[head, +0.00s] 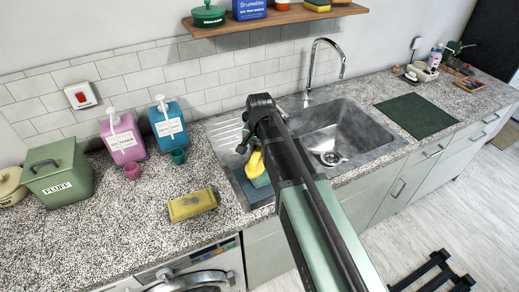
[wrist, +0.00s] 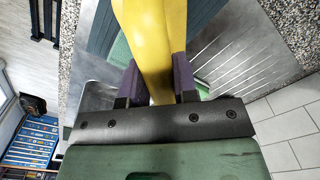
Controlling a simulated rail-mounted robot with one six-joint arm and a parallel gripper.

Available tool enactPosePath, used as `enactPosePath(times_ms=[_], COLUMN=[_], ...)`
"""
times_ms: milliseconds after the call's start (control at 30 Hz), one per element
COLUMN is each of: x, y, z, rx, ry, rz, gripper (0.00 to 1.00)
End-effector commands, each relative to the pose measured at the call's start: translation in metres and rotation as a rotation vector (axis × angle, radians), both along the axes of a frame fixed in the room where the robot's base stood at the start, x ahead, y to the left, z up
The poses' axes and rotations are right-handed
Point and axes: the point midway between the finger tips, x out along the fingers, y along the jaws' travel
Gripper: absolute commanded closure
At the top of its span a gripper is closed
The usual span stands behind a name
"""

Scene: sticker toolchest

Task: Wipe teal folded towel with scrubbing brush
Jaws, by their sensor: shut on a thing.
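My gripper (wrist: 160,85) is shut on a yellow object, which I take to be the scrubbing brush (wrist: 150,30), with the purple fingers on both sides of it. In the head view the yellow brush (head: 255,163) shows beside my arm, over the left part of the sink unit. A teal-green piece, likely the teal folded towel (head: 261,180), lies just below it, partly hidden by my arm. In the wrist view a green strip (wrist: 121,50) shows beside the brush. The brush's far end is out of view there, so I cannot tell whether it touches the towel.
The steel sink (head: 330,135) with its tall tap (head: 310,75) lies right of my gripper. A yellow block (head: 192,205) lies on the speckled counter to the left. Pink (head: 123,140) and blue (head: 168,128) dispensers and a green box (head: 58,172) stand behind. A dark green mat (head: 417,115) lies right.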

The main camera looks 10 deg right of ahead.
Motion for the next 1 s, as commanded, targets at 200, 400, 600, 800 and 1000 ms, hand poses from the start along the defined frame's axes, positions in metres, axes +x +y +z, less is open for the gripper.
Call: enactPosePath(times_ms=[200,400,600,800,1000], x=[0.0,0.0,0.0,0.0,0.0], y=[0.0,0.0,0.0,0.0,0.0], z=[0.026,0.023,0.039,0.056,0.053], rx=[0.0,0.0,0.0,0.0,0.0], ry=[0.0,0.0,0.0,0.0,0.0], rz=[0.0,0.0,0.0,0.0,0.0], gripper=[0.92,0.92,0.92,0.92,0.92])
